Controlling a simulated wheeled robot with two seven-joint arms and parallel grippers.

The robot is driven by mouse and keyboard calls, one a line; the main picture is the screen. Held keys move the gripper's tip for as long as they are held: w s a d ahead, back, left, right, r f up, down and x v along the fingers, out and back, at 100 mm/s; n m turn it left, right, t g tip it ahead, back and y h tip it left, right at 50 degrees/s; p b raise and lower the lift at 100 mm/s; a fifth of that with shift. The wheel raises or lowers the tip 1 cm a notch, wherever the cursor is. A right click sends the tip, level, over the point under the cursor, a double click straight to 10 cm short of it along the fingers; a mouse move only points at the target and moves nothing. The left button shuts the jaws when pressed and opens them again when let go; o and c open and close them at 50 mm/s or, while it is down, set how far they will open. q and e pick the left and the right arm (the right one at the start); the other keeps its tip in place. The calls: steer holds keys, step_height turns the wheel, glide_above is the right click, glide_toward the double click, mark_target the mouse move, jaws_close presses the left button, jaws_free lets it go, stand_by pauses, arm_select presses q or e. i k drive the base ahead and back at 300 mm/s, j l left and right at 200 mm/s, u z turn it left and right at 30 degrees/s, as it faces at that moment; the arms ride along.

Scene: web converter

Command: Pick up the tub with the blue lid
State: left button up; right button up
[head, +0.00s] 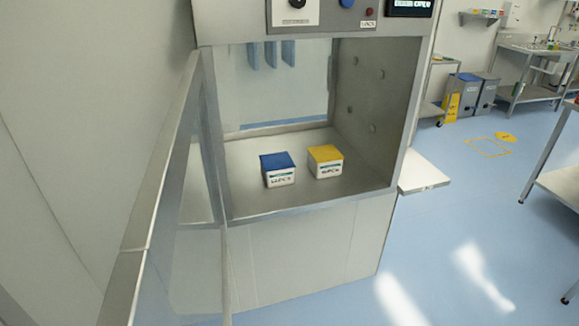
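The tub with the blue lid (278,169) stands upright on the metal floor of an open pass-through cabinet (243,179). It has a white body with a printed label on its front. A similar white tub with a yellow lid (325,161) stands just to its right, with a small gap between them. Neither of my grippers shows in the head view.
The cabinet's door (180,200) stands open at the left, swung towards me. A control panel (340,15) is above the opening. A white low platform (421,173) is at the cabinet's right. Blue floor is free at the right, before a steel table (562,185).

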mark_target(277, 168)
steer(key=i+l+u, duration=0.1)
steer(key=l+u, duration=0.15)
steer(key=l, duration=1.6)
steer(key=l+u, duration=0.3)
steer(key=l, duration=1.5)
